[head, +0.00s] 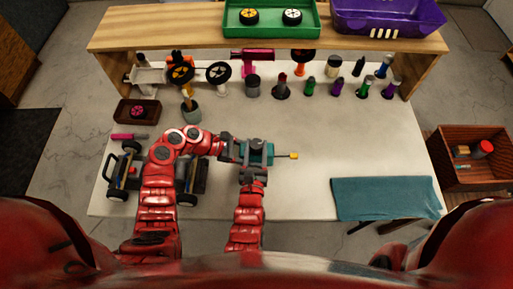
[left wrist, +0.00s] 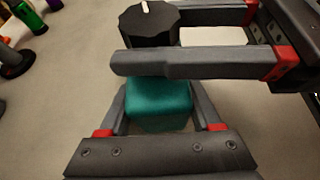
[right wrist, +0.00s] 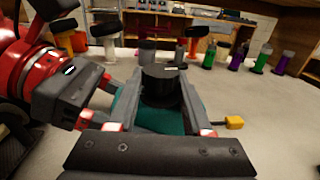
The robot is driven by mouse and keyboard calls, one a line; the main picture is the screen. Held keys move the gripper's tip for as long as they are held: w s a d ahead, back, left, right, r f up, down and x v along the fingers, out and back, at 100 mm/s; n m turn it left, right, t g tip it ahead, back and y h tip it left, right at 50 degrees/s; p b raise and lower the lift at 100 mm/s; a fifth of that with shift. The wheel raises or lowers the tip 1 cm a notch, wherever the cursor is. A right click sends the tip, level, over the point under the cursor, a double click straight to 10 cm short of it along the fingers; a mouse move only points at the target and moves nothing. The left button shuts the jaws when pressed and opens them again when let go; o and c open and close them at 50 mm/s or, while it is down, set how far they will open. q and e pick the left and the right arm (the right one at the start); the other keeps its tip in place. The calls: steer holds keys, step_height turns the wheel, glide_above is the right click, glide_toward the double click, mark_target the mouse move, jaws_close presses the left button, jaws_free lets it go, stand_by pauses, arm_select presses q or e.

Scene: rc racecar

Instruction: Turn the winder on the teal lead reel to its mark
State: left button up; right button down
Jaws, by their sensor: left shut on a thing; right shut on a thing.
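The teal lead reel (head: 266,158) is held above the middle of the table, with its yellow plug (head: 293,155) sticking out to the right. My left gripper (head: 242,152) comes in from the left and is shut on the teal body (left wrist: 158,103). The black winder (right wrist: 161,88), a faceted knob with a white line, sits on top of the reel; it also shows in the left wrist view (left wrist: 149,22). My right gripper (head: 257,148) comes from the near side and is shut around the winder. I cannot make out the mark on the reel.
A toy car chassis (head: 125,177) stands at the left, partly behind my left arm. Several bottles (head: 337,88) and tool stands line the back under the wooden shelf (head: 200,30). A teal cloth (head: 385,197) lies front right. The table right of the reel is clear.

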mark_target(256, 152)
steer(key=shift+w+d+r, duration=0.1)
steer(key=shift+w+r, duration=0.05)
steer(key=shift+r, duration=0.1)
steer(key=shift+c, duration=1.5)
jaws_free()
steer(key=shift+f, duration=0.1)
steer(key=s, duration=0.7)
steer(key=shift+s+a, duration=0.3)
